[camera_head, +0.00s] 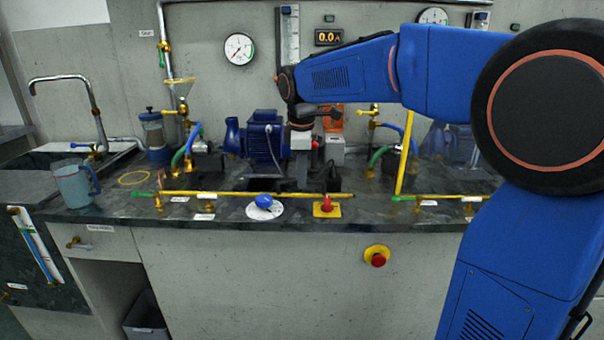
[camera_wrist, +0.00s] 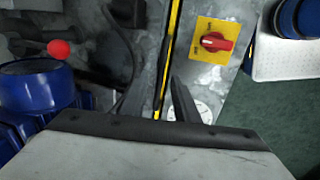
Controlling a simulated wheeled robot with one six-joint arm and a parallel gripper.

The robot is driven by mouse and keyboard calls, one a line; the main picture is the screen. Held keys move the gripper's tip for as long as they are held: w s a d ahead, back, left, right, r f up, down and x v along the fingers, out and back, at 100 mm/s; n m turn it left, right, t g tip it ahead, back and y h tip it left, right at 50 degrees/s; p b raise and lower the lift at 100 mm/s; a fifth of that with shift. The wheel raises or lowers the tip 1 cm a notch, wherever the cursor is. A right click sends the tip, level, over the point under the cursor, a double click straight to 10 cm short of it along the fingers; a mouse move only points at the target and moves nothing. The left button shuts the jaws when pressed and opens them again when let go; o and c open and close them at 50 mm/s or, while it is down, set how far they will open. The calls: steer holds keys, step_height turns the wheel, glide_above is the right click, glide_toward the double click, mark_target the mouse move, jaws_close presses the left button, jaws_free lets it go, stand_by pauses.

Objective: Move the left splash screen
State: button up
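The left splash screen (camera_head: 235,193) shows in the head view as a thin yellow edge along the front of the bench; I cannot make out a clear pane. In the wrist view its yellow and black edge (camera_wrist: 172,45) runs up the picture between my fingers, nearer the right one. My gripper (camera_head: 303,181) points down over the right part of this edge. It is open in the wrist view (camera_wrist: 159,78), with a gap on both sides of the edge. Whether the fingertips reach down past the edge is unclear.
A red switch on a yellow plate (camera_head: 326,206) lies close to my gripper, beside a blue-handled item on a white disc (camera_head: 264,206). The blue pump motor (camera_head: 263,140) stands behind. An upright yellow strip (camera_head: 405,152) stands to the right. A jug (camera_head: 73,184) is far left.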

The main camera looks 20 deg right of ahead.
jaws_close()
steer(key=shift+r, duration=0.15)
step_height(320, 180, up, 26)
steer(key=shift+r, duration=0.2)
stand_by(0.3)
steer(key=shift+c, duration=1.2)
jaws_free()
steer(key=shift+o, duration=1.2)
